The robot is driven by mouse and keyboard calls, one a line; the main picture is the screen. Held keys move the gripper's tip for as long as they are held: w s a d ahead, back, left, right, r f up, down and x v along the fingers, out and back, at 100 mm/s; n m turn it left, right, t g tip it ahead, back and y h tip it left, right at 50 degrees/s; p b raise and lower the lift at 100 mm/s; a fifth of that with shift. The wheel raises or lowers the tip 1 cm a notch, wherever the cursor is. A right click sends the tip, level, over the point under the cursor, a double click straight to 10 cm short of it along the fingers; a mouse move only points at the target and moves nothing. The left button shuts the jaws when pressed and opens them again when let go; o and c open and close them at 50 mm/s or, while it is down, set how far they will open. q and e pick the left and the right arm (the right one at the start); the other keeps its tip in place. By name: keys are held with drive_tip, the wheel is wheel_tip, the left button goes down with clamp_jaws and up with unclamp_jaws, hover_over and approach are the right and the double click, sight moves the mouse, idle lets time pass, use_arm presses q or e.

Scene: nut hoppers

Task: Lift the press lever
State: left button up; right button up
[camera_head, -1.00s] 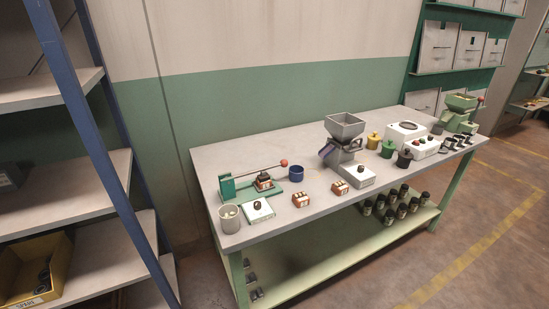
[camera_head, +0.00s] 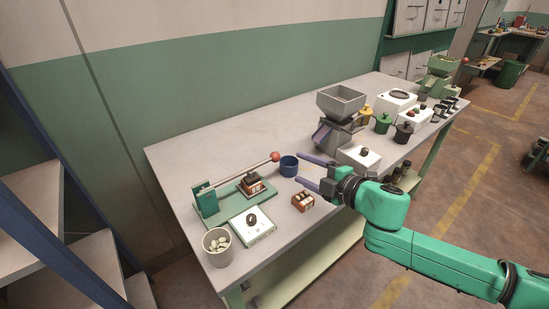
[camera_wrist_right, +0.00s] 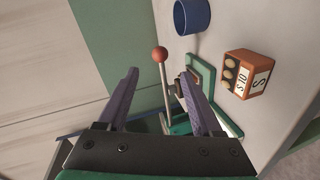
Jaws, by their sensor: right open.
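The green press (camera_head: 205,200) stands at the left end of the workbench. Its thin metal lever (camera_head: 240,174) slants slightly up over the press base to a red ball knob (camera_head: 275,157). My right gripper (camera_head: 300,168) is open and empty, its two purple fingers pointing left toward the knob near the blue cup. In the right wrist view the knob (camera_wrist_right: 159,54) and lever (camera_wrist_right: 165,84) appear between the open fingers (camera_wrist_right: 158,72), beyond the tips; no contact shows. A small brown block (camera_head: 252,184) sits on the press base under the lever. My left gripper is out of view.
A blue cup (camera_head: 289,166) stands right beside the knob. An orange-brown box (camera_head: 303,201), a white scale (camera_head: 252,226) and a cup of pale nuts (camera_head: 217,246) stand along the front edge. A grey hopper (camera_head: 341,103) stands to the right. The bench behind the press is clear.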

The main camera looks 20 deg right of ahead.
sight(279, 158)
drive_tip(key=p+x, duration=0.2)
drive_tip(key=x, duration=1)
drive_tip(key=shift+w, duration=0.1)
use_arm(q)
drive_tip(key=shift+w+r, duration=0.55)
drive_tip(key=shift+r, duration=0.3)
use_arm(e)
drive_tip(key=shift+d, duration=0.1)
clamp_jaws()
